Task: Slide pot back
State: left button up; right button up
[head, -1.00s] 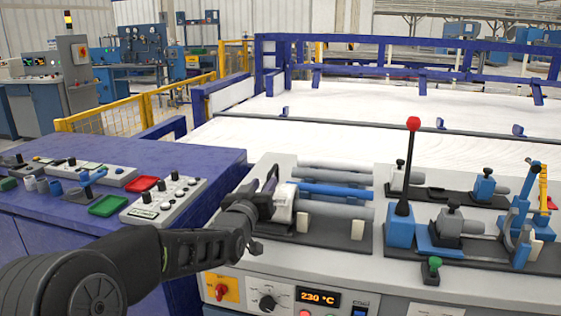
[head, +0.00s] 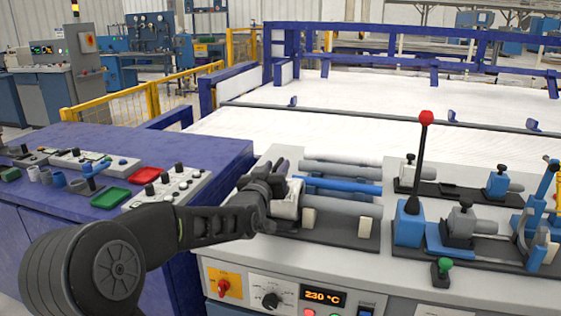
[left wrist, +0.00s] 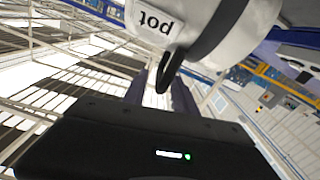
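The pot (head: 287,205) is a pale, rounded body at the left end of the grey and blue pipes on the bench. In the left wrist view the pot (left wrist: 205,25) fills the top, with its label upside down and a dark band around it. My left gripper (head: 277,184) is at the pot's left end, very close to it or touching it. The pot and the viewing angle hide how the fingers sit, so I cannot tell whether they grip it. My right gripper is out of view.
A red-knobbed lever (head: 415,185) stands right of the pipes, near a clamp fixture (head: 462,225). A front panel with a temperature display (head: 322,297) lies below. A blue cabinet (head: 205,150) with trays and controls is at left. White beds lie behind.

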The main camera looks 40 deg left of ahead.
aim_at(281, 159)
pick_arm(q)
jog(key=shift+x, duration=2.2)
grip_shut()
